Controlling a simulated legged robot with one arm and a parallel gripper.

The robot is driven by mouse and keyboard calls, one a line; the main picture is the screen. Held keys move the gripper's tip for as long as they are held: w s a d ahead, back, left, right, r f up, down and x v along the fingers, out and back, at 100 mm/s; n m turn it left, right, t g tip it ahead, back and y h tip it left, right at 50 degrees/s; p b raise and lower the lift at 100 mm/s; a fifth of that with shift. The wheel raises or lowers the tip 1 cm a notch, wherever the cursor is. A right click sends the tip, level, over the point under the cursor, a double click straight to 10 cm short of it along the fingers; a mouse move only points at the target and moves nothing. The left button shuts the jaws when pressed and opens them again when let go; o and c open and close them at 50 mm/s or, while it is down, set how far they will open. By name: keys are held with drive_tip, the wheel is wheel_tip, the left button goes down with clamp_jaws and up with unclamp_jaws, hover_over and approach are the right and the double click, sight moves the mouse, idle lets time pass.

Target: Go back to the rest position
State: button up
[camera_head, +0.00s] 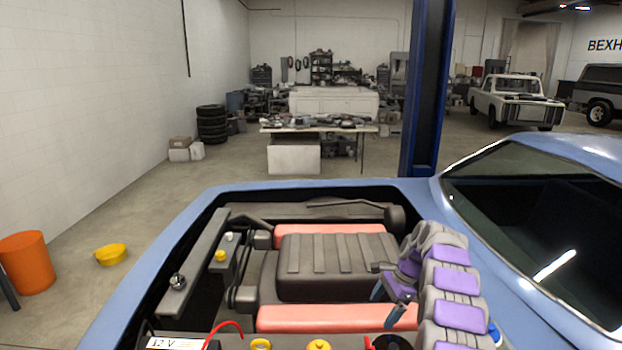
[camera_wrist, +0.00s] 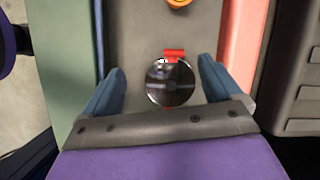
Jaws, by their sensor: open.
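My gripper (camera_head: 386,304) hangs over the open engine bay of a light blue car, right of the black ribbed engine cover (camera_head: 335,262). Its purple and grey arm curves up from the lower right. In the wrist view my gripper (camera_wrist: 162,66) has its two blue fingers wide apart. Nothing is held between them. A round dark glossy cap (camera_wrist: 170,84) with a red tab shows between the fingers; I cannot tell how far below it is.
The car's fender (camera_head: 150,240) and windshield (camera_head: 535,215) border the bay. A 12 V battery (camera_head: 176,343) with a red cable is at the lower left. A blue post (camera_head: 428,90) rises behind.

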drive_tip(key=s+a+r+n+h+b, duration=0.1)
drive_tip(key=s+a+r+n, duration=0.25)
drive_tip(key=s, duration=0.45)
drive_tip(key=s+a+r+n+g, duration=0.1)
drive_tip(key=s+a+r+n, duration=0.1)
drive_tip(key=s+r, duration=0.4)
drive_tip(key=s+a+r+n+h+b, duration=0.1)
drive_tip(key=s+a+r+n, duration=0.2)
drive_tip(key=s, duration=0.6)
drive_tip(key=s+f+n+h, duration=0.1)
drive_tip(key=s+f+n, duration=0.1)
drive_tip(key=s, duration=1.2)
drive_tip(key=s+d+f+n+h+b, duration=0.1)
drive_tip(key=s+n, duration=0.4)
drive_tip(key=s, duration=1)
drive_tip(key=shift+s+f, duration=0.2)
drive_tip(key=shift+f, duration=0.6)
